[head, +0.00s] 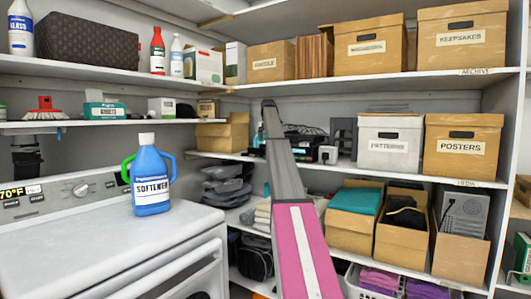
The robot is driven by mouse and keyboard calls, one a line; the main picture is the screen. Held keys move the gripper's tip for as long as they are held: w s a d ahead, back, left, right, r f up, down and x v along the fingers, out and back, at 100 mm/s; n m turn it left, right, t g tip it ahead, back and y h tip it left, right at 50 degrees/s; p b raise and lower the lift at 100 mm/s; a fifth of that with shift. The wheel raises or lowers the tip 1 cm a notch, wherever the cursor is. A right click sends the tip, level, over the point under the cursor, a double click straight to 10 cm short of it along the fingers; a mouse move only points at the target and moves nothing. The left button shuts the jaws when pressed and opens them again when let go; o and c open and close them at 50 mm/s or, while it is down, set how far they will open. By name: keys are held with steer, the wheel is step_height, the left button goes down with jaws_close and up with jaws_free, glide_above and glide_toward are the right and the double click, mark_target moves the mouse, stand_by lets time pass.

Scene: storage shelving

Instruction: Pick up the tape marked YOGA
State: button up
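I cannot make out a tape marked YOGA anywhere in the head view. No readable YOGA label shows. The closed boxes and the dim lower shelves hide much of what they hold.
A shelf labelled MEDIA (467,183) carries a white box (390,146) and a POSTERS box (462,147). Below stand open cardboard boxes (352,228). A KEEPSAKES box (461,40) sits on the ARCHIVE shelf (474,72). A blue SOFTENER jug (151,180) stands on the washer (95,255) at left.

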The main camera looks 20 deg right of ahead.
steer(key=f, duration=0.5)
steer(key=shift+w+d, duration=0.15)
steer(key=shift+d, duration=0.05)
steer(key=shift+c, duration=0.3)
steer(key=c, duration=1)
steer(key=shift+r, duration=0.15)
